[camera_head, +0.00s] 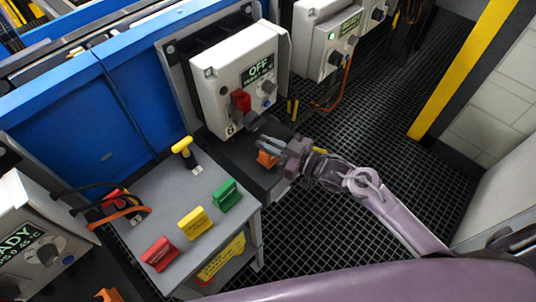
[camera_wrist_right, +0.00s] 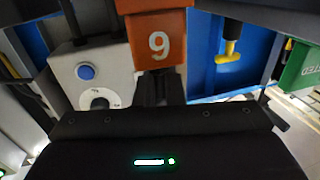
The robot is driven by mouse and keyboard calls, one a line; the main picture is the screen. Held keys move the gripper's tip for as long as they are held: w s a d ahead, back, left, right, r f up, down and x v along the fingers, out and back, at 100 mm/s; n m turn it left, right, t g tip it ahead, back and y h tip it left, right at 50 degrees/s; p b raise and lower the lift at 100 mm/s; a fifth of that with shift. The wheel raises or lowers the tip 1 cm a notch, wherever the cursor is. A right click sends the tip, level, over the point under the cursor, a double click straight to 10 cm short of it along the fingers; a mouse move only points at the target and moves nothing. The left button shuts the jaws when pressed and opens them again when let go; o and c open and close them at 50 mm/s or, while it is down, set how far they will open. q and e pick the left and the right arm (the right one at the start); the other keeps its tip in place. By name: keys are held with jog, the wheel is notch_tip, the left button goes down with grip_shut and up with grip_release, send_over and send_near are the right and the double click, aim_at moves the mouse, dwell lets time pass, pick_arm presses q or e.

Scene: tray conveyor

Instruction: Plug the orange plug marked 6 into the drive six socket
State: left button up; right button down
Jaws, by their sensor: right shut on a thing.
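My right gripper (camera_head: 272,154) is shut on the orange plug (camera_head: 267,159), beside the lower front of drive six. In the right wrist view the orange plug (camera_wrist_right: 156,38) stands between the fingers (camera_wrist_right: 158,88); its mark looks like a 9 because that view is upside down. Drive six (camera_head: 235,85) is a light grey box marked 6, with a display reading OFF, a red handle (camera_head: 241,100) and a round knob. A dark fitting (camera_head: 256,121) shows at its lower edge, near the gripper; I cannot tell whether it is the socket. The plug's front end is hidden. My left gripper is not in view.
A grey table (camera_head: 185,235) holds a red tag (camera_head: 160,253), a yellow tag (camera_head: 194,222), a green tag (camera_head: 227,195) and a yellow T-handle (camera_head: 183,146). Another drive (camera_head: 325,40) stands behind. A blue conveyor side (camera_head: 80,120) runs along the left. Dark grating floor is clear at right.

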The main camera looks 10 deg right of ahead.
jog(key=shift+r, duration=0.45)
jog(key=r, duration=0.2)
jog(key=shift+s+d+r, duration=0.2)
jog(key=shift+r, duration=0.1)
jog(key=v, duration=1.6)
jog(key=w+a+r+p, duration=0.2)
jog(key=w+r+p, duration=0.1)
jog(key=w, duration=0.4)
jog(key=w+a+r+p, duration=0.2)
jog(key=w+r+p, duration=0.1)
jog(key=w, duration=0.5)
jog(key=shift+w+t+p, duration=0.3)
jog(key=shift+w+p, duration=0.05)
jog(key=shift+p, duration=0.2)
notch_tip(320, 180, down, 6)
jog(key=b, duration=0.4)
